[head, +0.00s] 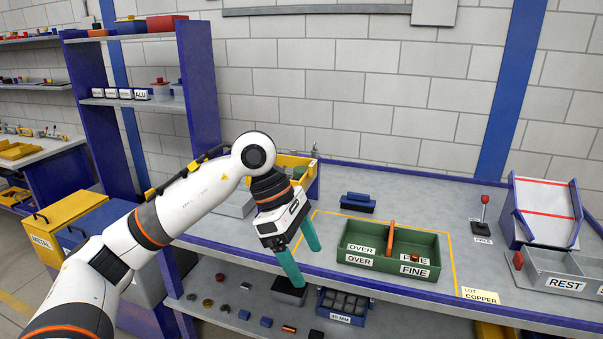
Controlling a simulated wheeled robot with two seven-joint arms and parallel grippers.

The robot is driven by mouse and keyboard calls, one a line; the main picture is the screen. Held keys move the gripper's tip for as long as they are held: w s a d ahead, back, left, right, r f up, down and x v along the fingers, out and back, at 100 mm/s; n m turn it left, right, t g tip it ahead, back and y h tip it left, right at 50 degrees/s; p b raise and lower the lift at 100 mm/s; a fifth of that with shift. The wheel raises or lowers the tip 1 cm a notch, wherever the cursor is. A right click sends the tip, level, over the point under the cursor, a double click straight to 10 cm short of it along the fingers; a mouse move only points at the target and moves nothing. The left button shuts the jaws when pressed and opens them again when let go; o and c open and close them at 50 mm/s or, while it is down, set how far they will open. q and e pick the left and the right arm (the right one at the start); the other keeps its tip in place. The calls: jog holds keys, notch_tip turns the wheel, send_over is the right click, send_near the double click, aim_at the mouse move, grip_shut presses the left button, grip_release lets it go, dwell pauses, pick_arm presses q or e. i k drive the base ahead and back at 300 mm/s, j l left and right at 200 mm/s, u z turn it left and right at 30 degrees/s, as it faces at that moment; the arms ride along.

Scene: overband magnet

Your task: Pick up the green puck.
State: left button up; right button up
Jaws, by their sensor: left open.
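My left gripper (307,267) has two teal fingers, spread apart and empty. It points down over the front edge of the workbench (400,207), left of the green divided tray (388,268). I cannot make out a green puck for certain. Several small pieces, too small to identify, lie on the lower shelf (215,280), below and left of the gripper. The yellow bin (291,161) behind the gripper is partly hidden by my left arm. My right gripper is not in view.
The green tray has OVER and FINE labels and an orange divider (390,235). A blue block (358,203) lies behind it. A red-knobbed lever (484,212) and a grey REST tray (566,272) stand at right. A dark rack (343,304) is on the lower shelf.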

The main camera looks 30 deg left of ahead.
aim_at(299, 171)
jog(key=i+j, duration=1.6)
jog(key=j, duration=0.25)
